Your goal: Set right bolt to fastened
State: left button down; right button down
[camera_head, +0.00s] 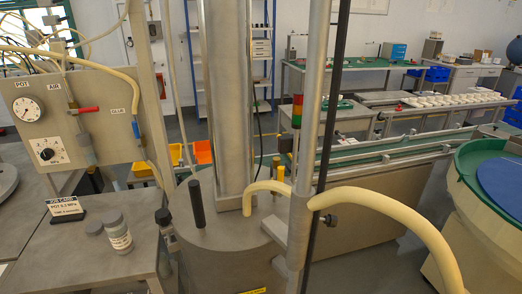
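A grey round pot (215,255) with a flat lid stands in the middle foreground. A dark upright knob-like post (196,204) stands at the lid's left. A yellow post (280,174) stands at the lid's back right, with a dark piece (276,161) close to it. I cannot tell which of these is the right bolt, or whether it is fastened. A thick metal column (229,100) rises in front of part of the lid and hides it. Neither of my grippers is in view.
A metal pole (311,110) and cream hose (395,212) stand right of the pot. A green-rimmed bowl (470,215) is at right.

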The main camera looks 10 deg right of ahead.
aim_at(319, 218)
jog(key=u, duration=2.1)
jog(key=k, duration=1.5)
jog(key=z, duration=2)
